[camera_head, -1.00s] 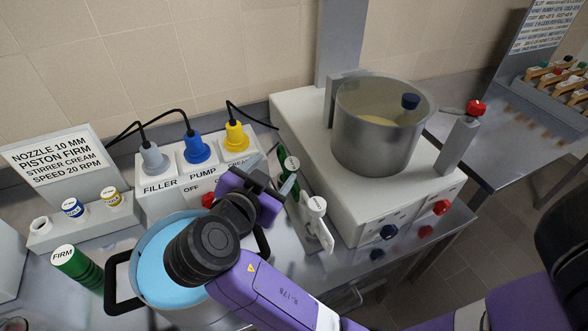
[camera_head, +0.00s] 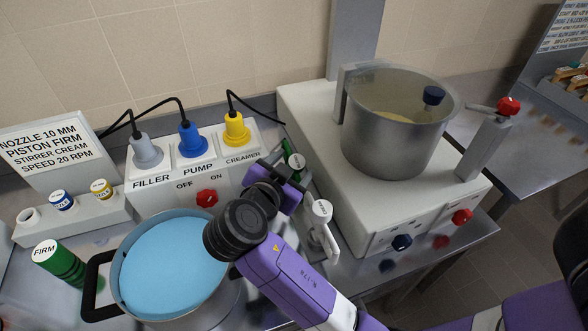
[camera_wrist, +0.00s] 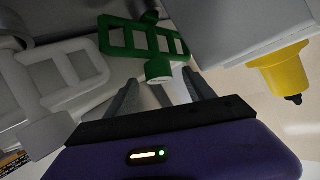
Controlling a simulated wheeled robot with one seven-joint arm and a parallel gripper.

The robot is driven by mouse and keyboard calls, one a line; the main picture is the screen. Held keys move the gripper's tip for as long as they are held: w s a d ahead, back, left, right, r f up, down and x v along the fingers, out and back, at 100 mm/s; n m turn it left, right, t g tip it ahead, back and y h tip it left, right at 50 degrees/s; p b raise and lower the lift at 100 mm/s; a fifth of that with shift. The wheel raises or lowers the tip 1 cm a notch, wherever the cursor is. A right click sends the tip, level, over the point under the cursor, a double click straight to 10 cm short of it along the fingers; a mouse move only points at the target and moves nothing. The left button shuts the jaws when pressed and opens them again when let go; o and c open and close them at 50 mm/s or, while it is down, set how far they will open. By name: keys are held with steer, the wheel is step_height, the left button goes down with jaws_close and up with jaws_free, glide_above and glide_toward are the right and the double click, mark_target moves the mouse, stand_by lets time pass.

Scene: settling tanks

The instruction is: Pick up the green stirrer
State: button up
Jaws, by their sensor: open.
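The green stirrer (camera_head: 290,160) stands between the control box and the mixer base in the head view, partly hidden by my gripper (camera_head: 277,160). In the wrist view the green stirrer (camera_wrist: 147,40) shows its ladder-like paddle and a pale round cap, just beyond my fingertips. My gripper (camera_wrist: 163,88) is open, and nothing shows between its fingers. A white stirrer (camera_head: 322,228) is beside the green one, nearer the front. It also shows in the wrist view (camera_wrist: 60,75), to the left of the green one.
A pot of blue content (camera_head: 165,262) stands at front left beside a green FIRM cylinder (camera_head: 60,262). The control box (camera_head: 200,175) with three plugs is behind my gripper. A steel pot (camera_head: 395,130) sits on the mixer base (camera_head: 370,200) at right.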

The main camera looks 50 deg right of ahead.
steer(key=shift+x, duration=1.45)
steer(key=shift+f, duration=0.1)
steer(key=shift+c, duration=0.4)
jaws_close()
